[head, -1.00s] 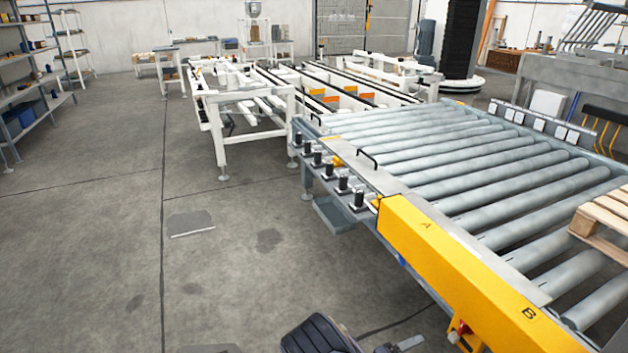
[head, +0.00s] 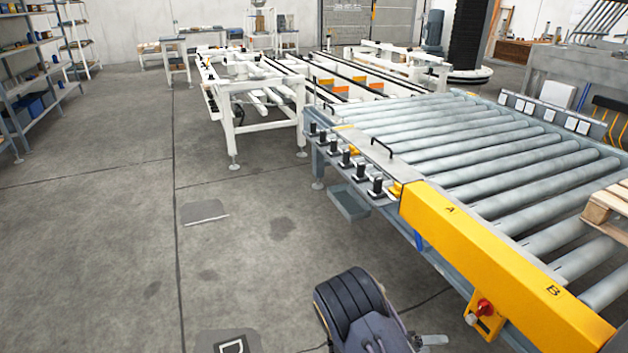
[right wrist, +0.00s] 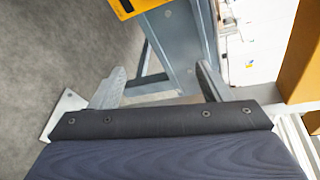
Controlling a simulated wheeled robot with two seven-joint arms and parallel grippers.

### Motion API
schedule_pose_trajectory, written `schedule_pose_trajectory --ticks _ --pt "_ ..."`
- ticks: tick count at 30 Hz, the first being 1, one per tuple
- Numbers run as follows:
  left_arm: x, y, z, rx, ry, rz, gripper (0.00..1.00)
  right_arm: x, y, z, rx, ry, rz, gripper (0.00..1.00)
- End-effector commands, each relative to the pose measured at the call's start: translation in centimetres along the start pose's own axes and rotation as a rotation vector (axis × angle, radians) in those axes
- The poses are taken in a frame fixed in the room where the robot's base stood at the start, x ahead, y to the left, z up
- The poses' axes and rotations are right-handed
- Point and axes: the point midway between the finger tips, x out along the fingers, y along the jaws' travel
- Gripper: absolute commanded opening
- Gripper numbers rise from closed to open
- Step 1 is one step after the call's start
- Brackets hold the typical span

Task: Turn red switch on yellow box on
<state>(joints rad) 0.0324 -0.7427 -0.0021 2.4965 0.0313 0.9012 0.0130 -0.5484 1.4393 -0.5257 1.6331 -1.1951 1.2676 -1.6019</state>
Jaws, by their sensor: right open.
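The red switch (head: 484,307) is a small red knob on a small yellow box (head: 480,325), low on the near side of the roller conveyor, under the long yellow cover. My right gripper (head: 425,341) is at the bottom of the head view, left of the box and apart from it. One grey finger shows clearly there. In the right wrist view, the two fingers of my right gripper (right wrist: 160,69) are spread with nothing between them. The red switch does not show in that view. My left gripper is not in view.
The long yellow cover (head: 490,255), marked A and B, runs along the edge of the roller conveyor (head: 500,150). A pallet (head: 606,208) sits at the right. Several black posts (head: 345,160) stand along the conveyor's side. The floor (head: 120,250) to the left is open.

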Motion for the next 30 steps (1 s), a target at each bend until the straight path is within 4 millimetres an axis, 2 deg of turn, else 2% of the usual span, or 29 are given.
schedule_pose_trajectory --ticks 8,13,21,30 --pt "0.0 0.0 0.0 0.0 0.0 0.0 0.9 0.5 -4.7 -2.8 0.393 0.335 0.14 0.71" --pt "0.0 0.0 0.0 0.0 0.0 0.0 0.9 -0.5 -8.8 -5.7 0.782 0.678 0.228 0.71" --pt "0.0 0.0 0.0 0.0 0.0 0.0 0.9 -4.3 -15.3 -9.3 1.387 1.247 0.272 0.71" --pt "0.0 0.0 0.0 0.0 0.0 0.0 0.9 -9.5 -22.2 -12.5 1.943 1.889 0.197 0.71"
